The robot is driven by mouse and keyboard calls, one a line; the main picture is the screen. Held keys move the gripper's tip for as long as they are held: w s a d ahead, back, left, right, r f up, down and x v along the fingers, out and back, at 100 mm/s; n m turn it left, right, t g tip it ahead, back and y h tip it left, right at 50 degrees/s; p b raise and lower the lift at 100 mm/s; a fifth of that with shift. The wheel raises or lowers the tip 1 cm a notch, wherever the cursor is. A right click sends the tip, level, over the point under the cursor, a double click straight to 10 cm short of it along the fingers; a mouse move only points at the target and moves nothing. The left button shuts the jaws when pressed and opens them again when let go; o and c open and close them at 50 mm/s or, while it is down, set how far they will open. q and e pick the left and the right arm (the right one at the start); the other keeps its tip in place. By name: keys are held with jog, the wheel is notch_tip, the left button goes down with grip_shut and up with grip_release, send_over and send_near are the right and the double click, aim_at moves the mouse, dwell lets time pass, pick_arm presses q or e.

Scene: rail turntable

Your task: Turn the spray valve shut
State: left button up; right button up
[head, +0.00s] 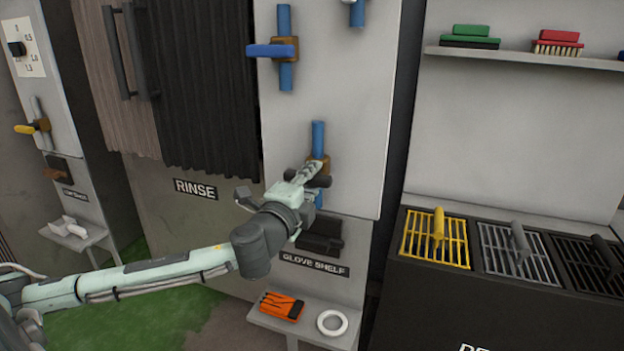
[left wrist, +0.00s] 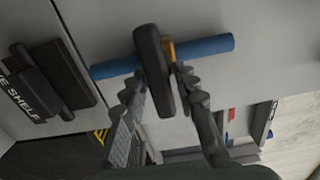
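The lower valve on the light grey panel has a blue pipe (head: 318,135), a brass body (head: 318,160) and a dark lever. No label naming it as the spray valve is readable. My left gripper (head: 312,172) is at this valve and hides part of it. In the left wrist view the dark lever (left wrist: 153,70) stands between the fingers of my left gripper (left wrist: 158,78), across the blue pipe (left wrist: 208,46). The fingers look apart, with gaps beside the lever; contact is unclear. An upper valve with a blue lever (head: 270,50) sits higher on the panel. My right gripper is out of view.
A glove shelf (head: 262,322) with an orange item (head: 282,306) and a white ring (head: 332,322) lies below. A yellow-lever valve (head: 26,128) is at far left. A dark curtain (head: 200,90) hangs left of the panel. Coloured grates (head: 435,240) stand at right.

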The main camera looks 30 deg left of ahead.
pick_arm(q)
jog(key=shift+o, duration=0.8)
jog(key=shift+s, duration=0.15)
jog(key=v, duration=0.7)
jog(key=shift+s, duration=0.1)
